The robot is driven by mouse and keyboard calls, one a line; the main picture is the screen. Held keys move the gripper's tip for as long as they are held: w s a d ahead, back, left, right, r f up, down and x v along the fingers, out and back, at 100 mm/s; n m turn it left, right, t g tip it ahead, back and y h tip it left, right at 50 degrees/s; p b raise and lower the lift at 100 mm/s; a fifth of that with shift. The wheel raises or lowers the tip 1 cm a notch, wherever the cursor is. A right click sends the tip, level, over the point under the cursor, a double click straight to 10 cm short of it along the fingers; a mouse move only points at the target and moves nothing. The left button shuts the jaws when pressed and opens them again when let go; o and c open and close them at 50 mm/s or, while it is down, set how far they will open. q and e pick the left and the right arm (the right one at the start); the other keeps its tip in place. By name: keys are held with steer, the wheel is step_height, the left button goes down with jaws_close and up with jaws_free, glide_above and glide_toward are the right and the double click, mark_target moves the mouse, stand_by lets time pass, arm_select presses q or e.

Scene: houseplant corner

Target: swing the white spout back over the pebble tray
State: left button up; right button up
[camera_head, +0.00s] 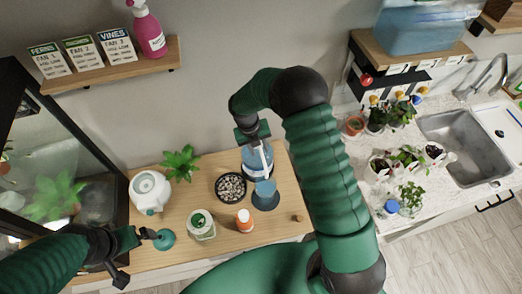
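A blue container (254,162) stands at the back right of the wooden table. A thin white piece, which looks like the spout (264,158), shows against its front. It points toward the front right, above a blue cup on a dark round mat (266,203), and beside the tray rather than over it. The round black pebble tray (231,199) holds grey-white pebbles just left of the mat. My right gripper (252,135) is at the top of the container; its fingers are too small to tell open from shut. My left gripper (138,237) is at the table's left, near a teal round object (165,239).
A glass terrarium (70,150) is at left. A counter with a sink (466,148) is at right.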

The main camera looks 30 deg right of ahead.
mark_target(262, 156)
steer(key=f, duration=0.2)
steer(key=d+f+p, duration=0.1)
steer(key=f, duration=0.1)
steer(key=shift+s+f, duration=0.1)
steer(key=shift+f, duration=0.2)
steer(key=shift+c, duration=0.4)
jaws_close()
stand_by(0.7)
